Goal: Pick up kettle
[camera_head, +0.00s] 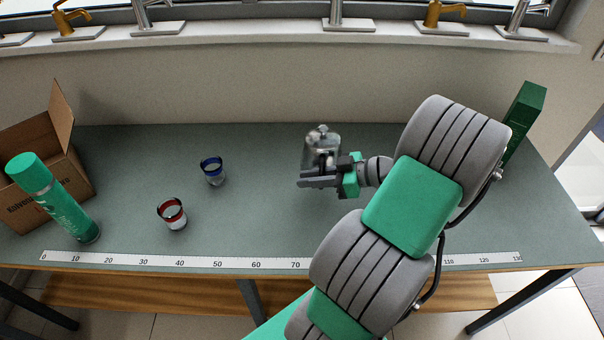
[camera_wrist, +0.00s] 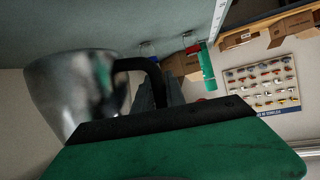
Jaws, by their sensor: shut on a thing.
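The kettle (camera_head: 319,142) is a shiny metal pot with a small knob on its lid, above the grey-green table toward the back centre. In the wrist view its metal body (camera_wrist: 75,92) fills the left side, with a black handle (camera_wrist: 139,66) curving off it. My gripper (camera_head: 318,181) reaches in from the right at the kettle's near side. It is shut on the kettle's handle; in the wrist view the fingers (camera_wrist: 160,90) sit around it. The gripper hides the kettle's lower part, so I cannot tell whether its base touches the table.
A green spray can (camera_head: 62,207) and an open cardboard box (camera_head: 70,165) are at the left end. A green box (camera_head: 522,115) stands at the right. A ruler strip (camera_head: 130,261) lines the front edge.

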